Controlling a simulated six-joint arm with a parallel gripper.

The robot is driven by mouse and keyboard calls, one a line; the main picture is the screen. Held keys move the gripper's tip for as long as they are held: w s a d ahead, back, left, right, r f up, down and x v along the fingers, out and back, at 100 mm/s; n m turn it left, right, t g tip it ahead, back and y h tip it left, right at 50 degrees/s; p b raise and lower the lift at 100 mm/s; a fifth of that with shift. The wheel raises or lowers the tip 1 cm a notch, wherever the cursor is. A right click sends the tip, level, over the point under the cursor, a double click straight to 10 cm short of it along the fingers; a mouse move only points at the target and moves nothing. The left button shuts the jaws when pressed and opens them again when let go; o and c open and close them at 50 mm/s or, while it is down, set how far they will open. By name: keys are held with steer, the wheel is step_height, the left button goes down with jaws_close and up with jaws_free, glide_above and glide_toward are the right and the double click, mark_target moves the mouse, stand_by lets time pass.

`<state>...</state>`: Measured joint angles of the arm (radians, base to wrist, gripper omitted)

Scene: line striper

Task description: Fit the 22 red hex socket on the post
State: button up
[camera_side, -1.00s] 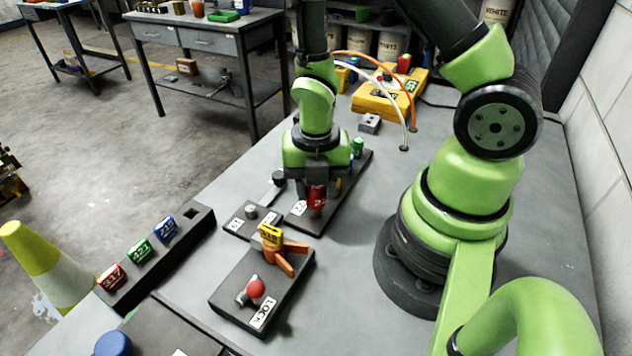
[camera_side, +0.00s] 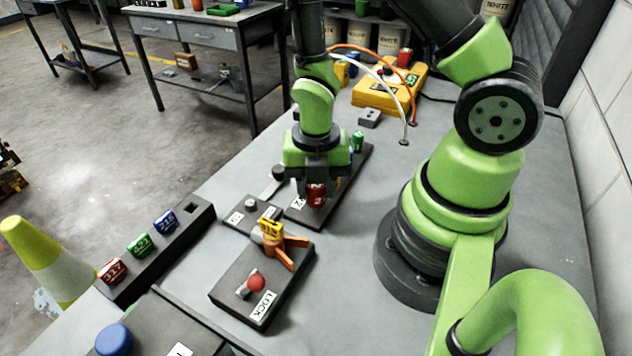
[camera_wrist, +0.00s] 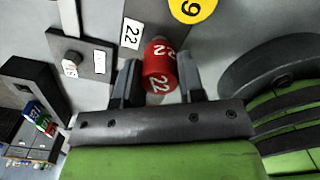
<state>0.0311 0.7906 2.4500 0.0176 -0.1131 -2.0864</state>
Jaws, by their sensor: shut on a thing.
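The red 22 socket (camera_side: 317,195) is held between the fingers of my gripper (camera_side: 318,186), over the front end of the long dark rack. In the wrist view the red socket (camera_wrist: 160,68) shows two white 22 marks between the two fingers of my gripper (camera_wrist: 160,77). My gripper is shut on it. A white 22 label (camera_side: 298,206) lies beside it on the rack. A small dark plate (camera_side: 238,222) to the left carries a short grey post (camera_side: 251,203). The socket's lower end is hard to make out, so I cannot tell its clearance from the rack.
A green socket (camera_side: 358,141) stands at the rack's back. Bare table lies right of the rack.

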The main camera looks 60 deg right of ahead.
steer(key=shift+f, duration=0.85)
steer(key=o, duration=1.3)
steer(key=shift+r, duration=0.1)
steer(key=shift+r, duration=3.4)
